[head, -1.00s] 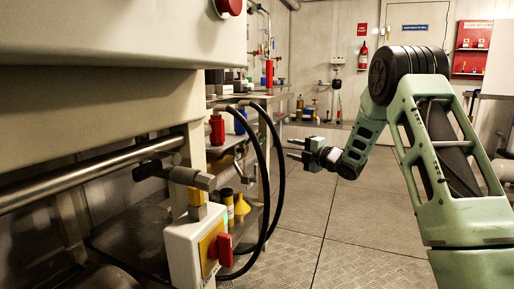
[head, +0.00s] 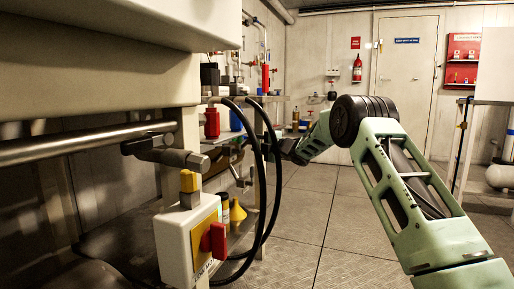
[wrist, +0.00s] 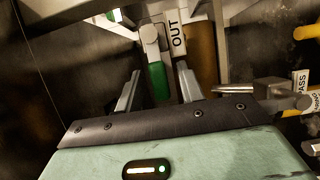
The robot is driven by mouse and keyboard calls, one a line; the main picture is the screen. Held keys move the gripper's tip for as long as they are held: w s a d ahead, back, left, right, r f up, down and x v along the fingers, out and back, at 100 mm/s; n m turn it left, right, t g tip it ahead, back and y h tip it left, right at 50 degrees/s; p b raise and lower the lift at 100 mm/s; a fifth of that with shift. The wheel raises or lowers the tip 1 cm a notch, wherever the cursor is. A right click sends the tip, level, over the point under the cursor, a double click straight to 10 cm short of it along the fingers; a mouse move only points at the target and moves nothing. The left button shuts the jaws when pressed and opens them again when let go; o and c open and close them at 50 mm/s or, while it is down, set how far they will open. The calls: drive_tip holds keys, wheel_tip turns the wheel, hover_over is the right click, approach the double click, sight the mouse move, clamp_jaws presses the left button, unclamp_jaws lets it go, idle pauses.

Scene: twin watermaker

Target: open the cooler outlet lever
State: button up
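In the wrist view, a lever with a green grip (wrist: 157,82) hangs from a grey pivot beside a white tag (wrist: 178,38) reading "OUT". This appears to be the cooler outlet lever. My gripper (wrist: 159,68) is open, with one finger on each side of the green grip in the picture. I cannot tell whether either finger touches it. In the head view my gripper (head: 239,177) reaches left behind black hoses, which partly hide it. The lever cannot be made out there.
Black hoses (head: 267,160) loop down in front of my gripper. A white box with a red switch (head: 215,241) stands nearer. In the wrist view, a metal rod (wrist: 235,89) and a tag ending "PASS" (wrist: 301,82) lie right of the fingers. The floor (head: 340,215) is clear.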

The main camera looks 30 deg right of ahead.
drive_tip(key=shift+w, duration=0.1)
clamp_jaws()
